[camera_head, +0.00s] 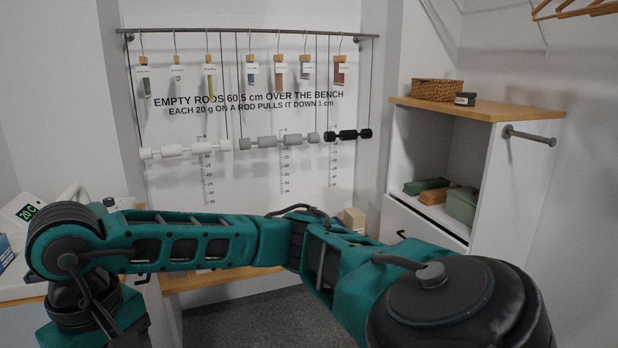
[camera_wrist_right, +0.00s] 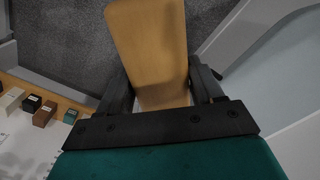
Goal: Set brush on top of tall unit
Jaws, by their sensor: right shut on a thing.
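In the right wrist view, my right gripper (camera_wrist_right: 163,95) is shut on a light wooden piece, apparently the brush (camera_wrist_right: 150,45). Its flat wooden side faces the camera; no bristles can be made out. The grey floor shows behind it. In the head view, a teal arm crosses the lower picture, and neither gripper can be made out there. The tall unit (camera_head: 520,190) stands at the right, white with a flat wooden top (camera_head: 505,110). My left gripper is not in view.
A wicker basket (camera_head: 437,90) and a small dark box (camera_head: 465,99) stand on the unit's top, with bare wood to their right. A rail (camera_head: 530,136) juts from its side. Small blocks (camera_wrist_right: 44,114) stand on a bench edge. Rods hang at the back wall.

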